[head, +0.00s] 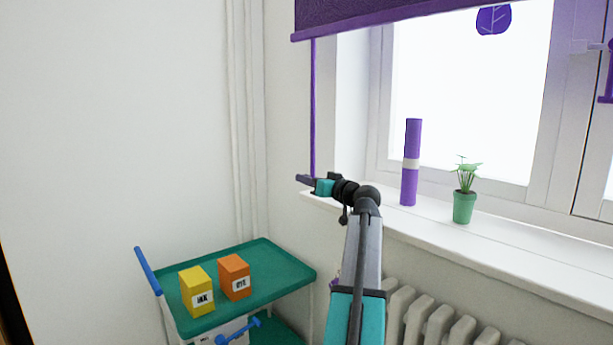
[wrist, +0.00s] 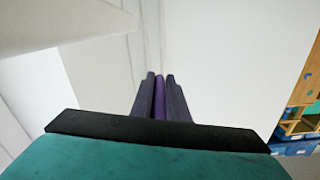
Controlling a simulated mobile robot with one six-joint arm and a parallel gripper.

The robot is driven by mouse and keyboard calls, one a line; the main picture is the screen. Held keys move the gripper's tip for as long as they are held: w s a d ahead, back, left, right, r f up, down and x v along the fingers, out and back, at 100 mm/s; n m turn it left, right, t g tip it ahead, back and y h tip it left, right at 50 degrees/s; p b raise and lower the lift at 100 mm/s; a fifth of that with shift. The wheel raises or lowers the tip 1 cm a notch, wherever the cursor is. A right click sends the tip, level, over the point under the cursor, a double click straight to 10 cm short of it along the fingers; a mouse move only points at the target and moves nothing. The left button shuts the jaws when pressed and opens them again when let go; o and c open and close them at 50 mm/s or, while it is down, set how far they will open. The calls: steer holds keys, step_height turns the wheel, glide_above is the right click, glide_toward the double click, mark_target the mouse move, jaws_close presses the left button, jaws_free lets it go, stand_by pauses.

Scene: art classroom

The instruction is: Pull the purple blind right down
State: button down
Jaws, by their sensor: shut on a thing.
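The purple blind (head: 350,15) hangs at the top of the window, with its bottom bar partway up in the head view; most of the window below it is uncovered. A thin purple pull cord (head: 313,110) hangs straight down from the blind's left end. My gripper (head: 300,180) is at the lower end of this cord, just above the left end of the sill. In the wrist view a purple piece of the pull (wrist: 159,98) lies between my two dark fingers (wrist: 159,95), which are shut on it. The fingers hide the cord's lowest end in the head view.
A radiator (head: 440,325) is below. A teal trolley (head: 265,255) with a yellow box (head: 196,290) and orange box (head: 234,276) stands lower left.

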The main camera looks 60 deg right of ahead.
steer(key=shift+s+d+f, duration=0.1)
steer(key=shift+d+f, duration=0.05)
steer(key=shift+f, duration=0.65)
steer(key=c, duration=1.8)
jaws_free()
steer(key=shift+o, duration=0.2)
steer(key=shift+v, duration=0.8)
steer(key=p+v, duration=0.1)
steer(key=v, duration=1.1)
steer(key=shift+s, duration=0.1)
